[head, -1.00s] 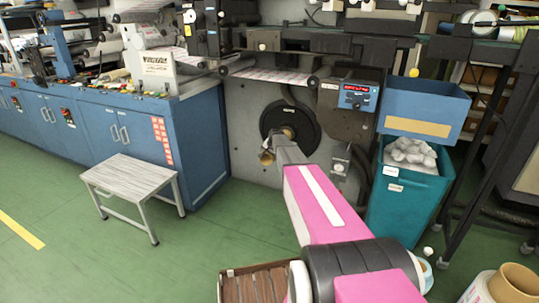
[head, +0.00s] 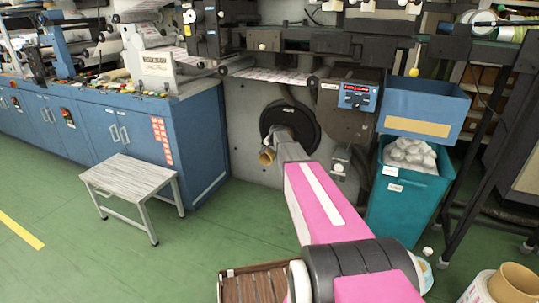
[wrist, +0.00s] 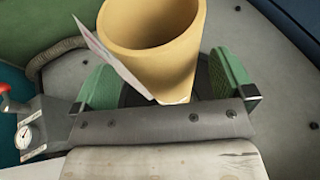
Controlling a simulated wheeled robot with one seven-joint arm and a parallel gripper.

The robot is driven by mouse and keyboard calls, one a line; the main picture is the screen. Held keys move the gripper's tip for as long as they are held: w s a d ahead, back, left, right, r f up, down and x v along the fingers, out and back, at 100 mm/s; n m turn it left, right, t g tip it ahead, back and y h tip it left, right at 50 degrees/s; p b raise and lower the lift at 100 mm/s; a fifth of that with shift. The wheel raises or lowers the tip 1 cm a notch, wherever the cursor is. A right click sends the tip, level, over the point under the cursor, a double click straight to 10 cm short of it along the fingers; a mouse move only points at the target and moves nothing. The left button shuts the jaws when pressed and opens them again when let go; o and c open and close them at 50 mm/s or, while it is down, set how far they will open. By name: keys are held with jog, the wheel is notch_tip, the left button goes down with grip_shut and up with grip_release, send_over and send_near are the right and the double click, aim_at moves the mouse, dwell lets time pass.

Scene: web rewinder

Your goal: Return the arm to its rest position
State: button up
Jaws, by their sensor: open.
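My gripper (wrist: 165,84) shows in the wrist view with its two green finger pads spread apart. A tan cardboard core (wrist: 150,28) with a loose paper flap stands between and beyond the pads; whether it touches either pad I cannot tell. In the head view my pink arm reaches forward to the rewinder, and its end is by the black round disc (head: 303,124). The end of the tan core (head: 267,157) shows just left of the arm's tip. The fingers themselves are mostly hidden there by my arm.
A teal bin (head: 400,205) with white crumpled waste stands right of my arm, under a blue box (head: 424,107). A small grey table (head: 130,173) stands left. A slatted brown crate (head: 253,285) and cardboard cores (head: 512,284) are near.

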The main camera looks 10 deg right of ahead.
jog(key=a+v, duration=0.1)
jog(key=v, duration=0.6)
jog(key=s+a+f+n+g, duration=0.2)
jog(key=s, duration=1.2)
jog(key=s+a+f+n+g, duration=0.2)
jog(key=s+a+n, duration=0.1)
jog(key=s, duration=1.1)
jog(key=s+a+f+n+g+h, duration=0.1)
jog(key=s+a+f+n, duration=0.1)
jog(key=s, duration=1.3)
jog(key=shift+a+f+n+g, duration=0.25)
jog(key=shift+a+n+g, duration=0.2)
jog(key=shift+a, duration=0.3)
